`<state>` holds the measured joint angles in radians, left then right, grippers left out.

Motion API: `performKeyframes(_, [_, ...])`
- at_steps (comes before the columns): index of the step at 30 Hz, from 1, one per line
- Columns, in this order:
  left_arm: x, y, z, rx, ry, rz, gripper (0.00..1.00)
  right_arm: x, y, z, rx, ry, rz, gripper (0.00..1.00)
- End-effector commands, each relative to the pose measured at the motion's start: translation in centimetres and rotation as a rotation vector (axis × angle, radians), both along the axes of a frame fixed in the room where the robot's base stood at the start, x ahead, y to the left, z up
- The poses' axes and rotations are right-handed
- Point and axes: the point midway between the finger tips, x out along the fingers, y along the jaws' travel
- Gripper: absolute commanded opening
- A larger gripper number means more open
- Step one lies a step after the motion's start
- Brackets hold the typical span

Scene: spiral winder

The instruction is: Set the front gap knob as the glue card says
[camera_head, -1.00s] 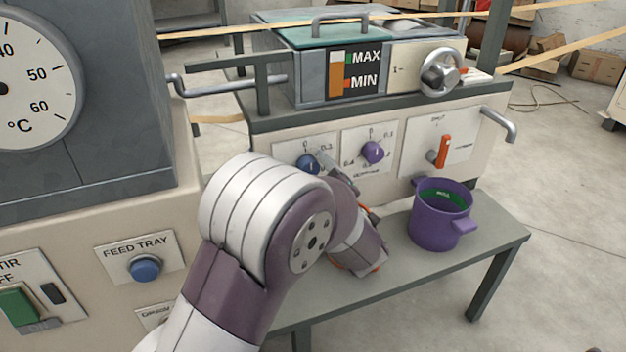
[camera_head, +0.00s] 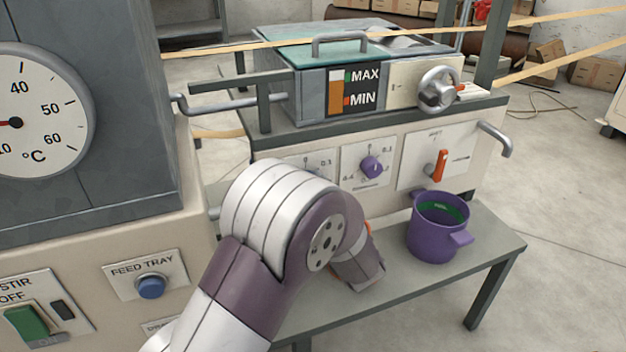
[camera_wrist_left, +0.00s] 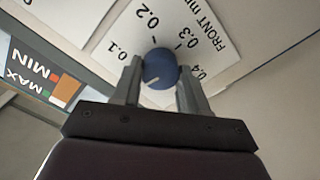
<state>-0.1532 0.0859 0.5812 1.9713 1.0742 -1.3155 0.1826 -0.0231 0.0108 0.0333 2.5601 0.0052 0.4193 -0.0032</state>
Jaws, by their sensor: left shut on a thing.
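The blue front gap knob (camera_wrist_left: 161,67) sits on a white plate marked "FRONT mm" with 0.1, 0.2, 0.3 and 0.4 around it. Its white pointer line is toward the lower left in the wrist view; a finger hides part of the scale there, so I cannot tell its number. My left gripper (camera_wrist_left: 160,73) is shut on the knob, one finger on each side. In the head view my left arm hides the knob; the top of its plate (camera_head: 318,160) shows. I see no glue card. My right gripper is not in view.
A purple knob (camera_head: 371,167) and an orange lever (camera_head: 438,166) are on the same panel, to the right. A purple pot (camera_head: 437,228) stands on the grey bench (camera_head: 485,258) below. A MAX/MIN gauge (camera_head: 352,90) is above. A dial cabinet (camera_head: 125,110) is at left.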

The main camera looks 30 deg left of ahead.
Motion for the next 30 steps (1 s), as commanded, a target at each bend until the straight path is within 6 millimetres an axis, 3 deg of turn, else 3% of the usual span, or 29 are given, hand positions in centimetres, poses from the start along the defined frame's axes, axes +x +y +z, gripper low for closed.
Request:
performKeyframes(1, [0.0,0.0,0.7,0.023,0.033,0.0,0.13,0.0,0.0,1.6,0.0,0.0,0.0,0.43])
performKeyframes(15, [0.0,0.0,0.7,0.307,0.367,-0.002,0.13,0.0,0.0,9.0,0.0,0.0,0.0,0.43])
performKeyframes(30, [0.0,-0.1,0.2,0.522,0.618,-0.001,0.13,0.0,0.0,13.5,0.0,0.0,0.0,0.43])
